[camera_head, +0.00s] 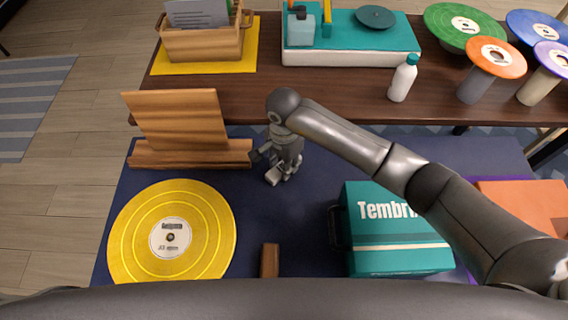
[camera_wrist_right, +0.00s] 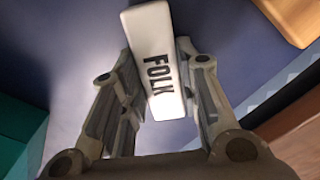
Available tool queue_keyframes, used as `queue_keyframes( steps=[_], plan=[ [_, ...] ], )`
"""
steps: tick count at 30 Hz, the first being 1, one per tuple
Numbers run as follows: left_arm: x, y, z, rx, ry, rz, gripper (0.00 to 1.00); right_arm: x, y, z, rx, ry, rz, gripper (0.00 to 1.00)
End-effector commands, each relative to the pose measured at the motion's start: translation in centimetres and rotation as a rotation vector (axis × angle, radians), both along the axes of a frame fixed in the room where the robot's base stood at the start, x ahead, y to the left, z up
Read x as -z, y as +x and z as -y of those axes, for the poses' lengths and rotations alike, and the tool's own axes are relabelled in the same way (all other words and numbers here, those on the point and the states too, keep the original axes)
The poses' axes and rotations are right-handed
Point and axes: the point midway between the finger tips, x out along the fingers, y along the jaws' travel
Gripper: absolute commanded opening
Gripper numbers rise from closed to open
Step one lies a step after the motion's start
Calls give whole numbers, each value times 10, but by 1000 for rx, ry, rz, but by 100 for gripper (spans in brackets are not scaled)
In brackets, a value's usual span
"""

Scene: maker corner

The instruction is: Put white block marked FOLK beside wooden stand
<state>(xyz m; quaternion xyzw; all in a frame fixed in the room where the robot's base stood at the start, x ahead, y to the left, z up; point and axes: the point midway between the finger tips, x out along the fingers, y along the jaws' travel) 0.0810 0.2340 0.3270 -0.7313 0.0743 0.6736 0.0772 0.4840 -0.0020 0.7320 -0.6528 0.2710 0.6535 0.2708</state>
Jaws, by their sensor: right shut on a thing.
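The white block marked FOLK (camera_wrist_right: 155,60) is between the fingers of my right gripper (camera_wrist_right: 153,92) in the right wrist view, its black lettering facing the camera. In the head view my right gripper (camera_head: 282,170) points down over the dark blue mat, and a small white end of the block (camera_head: 272,177) shows below it. The gripper is shut on the block. I cannot tell whether the block touches the mat. The wooden stand (camera_head: 178,120) is just left of the gripper, with a leaning back and a low base. My left gripper is not in view.
A yellow disc (camera_head: 200,240) lies in front of the stand. A teal Tembrin box (camera_head: 395,255) is at right, and a small brown wooden piece (camera_head: 270,260) is at the front. A white bottle (camera_head: 403,78) stands on the wooden table behind. Blue mat is clear between gripper and front piece.

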Motion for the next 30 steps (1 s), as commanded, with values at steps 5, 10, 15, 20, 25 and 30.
queue_keyframes(
  steps=[5,10,15,20,25,30],
  plan=[
    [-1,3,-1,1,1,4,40,-1,0,0,-1,-1,1,10],
    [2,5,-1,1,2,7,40,1,0,0,-1,-1,1,36],
    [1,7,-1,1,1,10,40,1,0,0,-1,-1,1,51],
    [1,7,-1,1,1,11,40,1,0,0,-1,-1,1,51],
    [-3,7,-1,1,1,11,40,-2,0,0,-1,0,0,51],
    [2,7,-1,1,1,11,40,-25,2,0,-4,1,7,51]
  ],
)
